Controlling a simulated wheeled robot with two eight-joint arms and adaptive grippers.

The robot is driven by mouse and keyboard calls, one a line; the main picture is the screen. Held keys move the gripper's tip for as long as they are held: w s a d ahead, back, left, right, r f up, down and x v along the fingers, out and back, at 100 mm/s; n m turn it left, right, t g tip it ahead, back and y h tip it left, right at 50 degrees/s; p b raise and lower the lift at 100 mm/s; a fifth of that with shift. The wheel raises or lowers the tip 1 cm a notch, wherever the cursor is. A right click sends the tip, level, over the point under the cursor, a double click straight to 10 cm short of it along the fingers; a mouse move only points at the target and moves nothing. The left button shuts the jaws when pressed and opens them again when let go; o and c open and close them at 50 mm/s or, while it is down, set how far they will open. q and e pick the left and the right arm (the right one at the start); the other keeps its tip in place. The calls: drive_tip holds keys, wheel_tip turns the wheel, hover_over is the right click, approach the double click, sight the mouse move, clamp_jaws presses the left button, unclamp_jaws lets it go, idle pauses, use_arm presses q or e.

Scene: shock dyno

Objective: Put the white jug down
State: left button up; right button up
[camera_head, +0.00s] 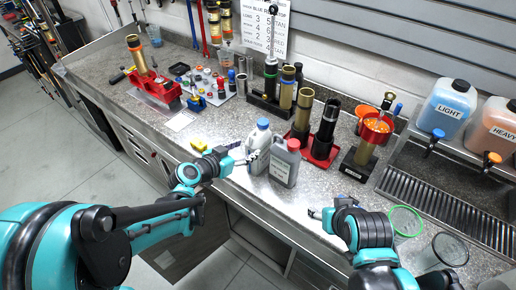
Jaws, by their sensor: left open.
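The white jug (259,141) with a blue cap stands upright on the grey speckled counter (225,185), near the middle of the view. The grey jug with a red cap (285,165) stands just to its right and hides part of its lower side. My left gripper (246,157) is open at the left side of the white jug. Whether its fingers touch the jug is unclear. My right gripper (317,213) is low over the front of the counter, to the right of both jugs and apart from them. Its finger opening is too small to make out.
Behind the jugs stand a red tray (318,157) with dark cylinders and a black rack (265,103). Blue and pink containers stand back right.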

use_arm(q)
drive_tip(key=b+x, duration=0.2)
drive_tip(key=x, duration=0.6)
drive_tip(key=shift+s+d+f, duration=0.1)
drive_tip(key=shift+d+f, duration=0.05)
drive_tip(key=shift+d, duration=0.05)
drive_tip(key=shift+s+a, duration=0.1)
drive_tip(key=shift+c, duration=0.7)
clamp_jaws()
